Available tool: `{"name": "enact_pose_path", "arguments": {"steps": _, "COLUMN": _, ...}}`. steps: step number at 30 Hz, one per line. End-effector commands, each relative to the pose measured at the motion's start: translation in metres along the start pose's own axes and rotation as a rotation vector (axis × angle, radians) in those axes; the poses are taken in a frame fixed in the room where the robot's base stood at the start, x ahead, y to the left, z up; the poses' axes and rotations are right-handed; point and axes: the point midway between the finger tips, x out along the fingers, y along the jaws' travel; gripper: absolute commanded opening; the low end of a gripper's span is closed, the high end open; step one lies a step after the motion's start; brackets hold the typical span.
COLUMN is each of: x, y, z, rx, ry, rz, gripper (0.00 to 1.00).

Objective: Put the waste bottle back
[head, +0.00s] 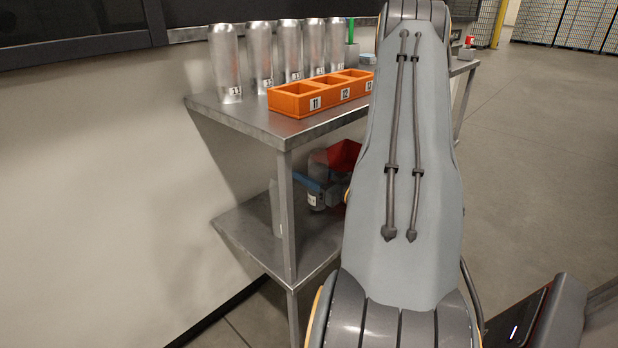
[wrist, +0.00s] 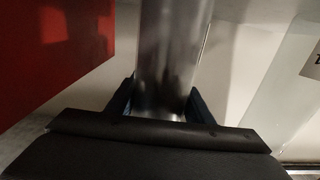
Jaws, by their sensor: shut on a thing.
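My gripper (wrist: 160,106) is shut on a shiny grey cylinder (wrist: 168,55), which looks like the waste bottle; its ends are out of the wrist view. The dark fingers lie on either side of it. In the head view the waste bottle (head: 317,194) shows between the table's two levels, upright, with a pale label low on it. A blue finger shows beside it, and my arm hides most of the gripper. I cannot tell whether the bottle touches the lower shelf.
A red part (wrist: 58,50) is close on the left in the wrist view; the red shape (head: 344,155) is under the tabletop. A clear panel or container (wrist: 285,85) is at right. Above are an orange rack (head: 300,107) and several silver cans (head: 226,65). The lower shelf (head: 262,240) has bare room in front.

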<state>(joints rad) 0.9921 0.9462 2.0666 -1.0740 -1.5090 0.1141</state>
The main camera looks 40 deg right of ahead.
Motion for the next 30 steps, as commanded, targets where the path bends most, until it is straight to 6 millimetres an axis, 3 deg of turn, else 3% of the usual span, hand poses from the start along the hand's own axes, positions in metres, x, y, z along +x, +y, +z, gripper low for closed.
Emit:
{"name": "enact_pose_path", "arguments": {"steps": 13, "x": 0.0, "y": 0.0, "z": 0.009, "rx": -0.001, "ry": 0.002, "rz": 0.0, "gripper": 0.04}}
{"name": "enact_pose_path", "arguments": {"steps": 14, "x": 0.0, "y": 0.0, "z": 0.009, "rx": 0.0, "ry": 0.0, "rz": 0.0, "gripper": 0.52}}
{"name": "enact_pose_path", "arguments": {"steps": 16, "x": 0.0, "y": 0.0, "z": 0.009, "rx": 0.0, "ry": 0.0, "rz": 0.0, "gripper": 0.64}}
{"name": "enact_pose_path", "arguments": {"steps": 27, "x": 0.0, "y": 0.0, "z": 0.005, "rx": -0.001, "ry": 0.001, "rz": 0.0, "gripper": 0.66}}
{"name": "enact_pose_path", "arguments": {"steps": 30, "x": -0.011, "y": 0.001, "z": 0.006, "rx": 0.001, "ry": -0.001, "rz": 0.003, "gripper": 0.66}}
